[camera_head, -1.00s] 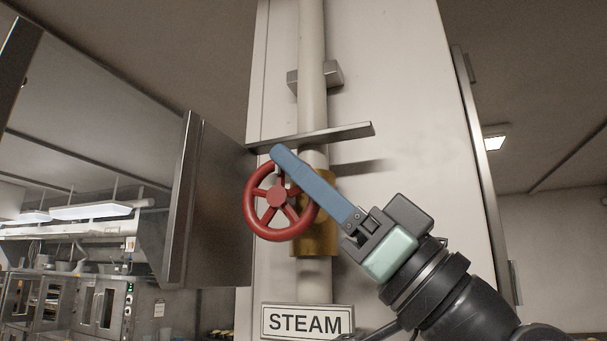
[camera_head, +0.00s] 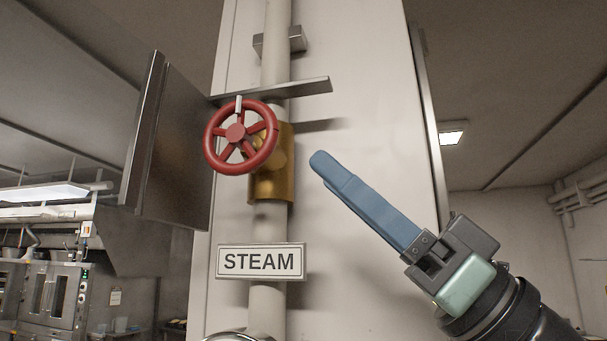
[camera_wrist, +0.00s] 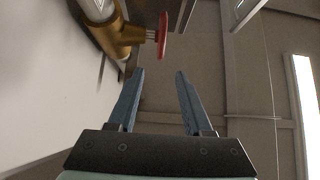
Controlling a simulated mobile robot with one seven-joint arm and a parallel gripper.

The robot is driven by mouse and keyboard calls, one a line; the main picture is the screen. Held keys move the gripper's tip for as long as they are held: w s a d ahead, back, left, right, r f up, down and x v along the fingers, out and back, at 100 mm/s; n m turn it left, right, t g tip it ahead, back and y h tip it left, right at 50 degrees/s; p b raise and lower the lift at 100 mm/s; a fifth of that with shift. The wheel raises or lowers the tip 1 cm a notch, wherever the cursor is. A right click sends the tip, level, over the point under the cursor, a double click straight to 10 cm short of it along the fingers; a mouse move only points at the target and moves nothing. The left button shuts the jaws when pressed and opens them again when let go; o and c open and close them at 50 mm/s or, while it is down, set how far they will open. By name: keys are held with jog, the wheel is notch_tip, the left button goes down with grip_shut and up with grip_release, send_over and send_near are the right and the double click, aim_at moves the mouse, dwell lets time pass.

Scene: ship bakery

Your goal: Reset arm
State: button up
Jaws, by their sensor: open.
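My gripper (camera_head: 322,165) has long blue fingers and is to the right of the red valve wheel (camera_head: 273,152), clear of it. In the wrist view my gripper (camera_wrist: 160,74) is open, with nothing between its two fingers. The red wheel sits on a brass valve body (camera_head: 270,190) on a pale vertical pipe (camera_head: 268,222). In the wrist view the wheel (camera_wrist: 162,36) shows edge-on, ahead of the fingers and apart from them, beside the brass body (camera_wrist: 122,38).
A metal shelf plate (camera_head: 300,88) juts out just above the wheel. A metal panel (camera_head: 170,145) stands to the left. A STEAM sign (camera_head: 261,262) hangs below the valve. The white wall (camera_head: 345,250) is behind my gripper. Ovens (camera_head: 55,290) stand far left.

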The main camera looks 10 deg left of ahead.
jog(key=shift+v, duration=0.8)
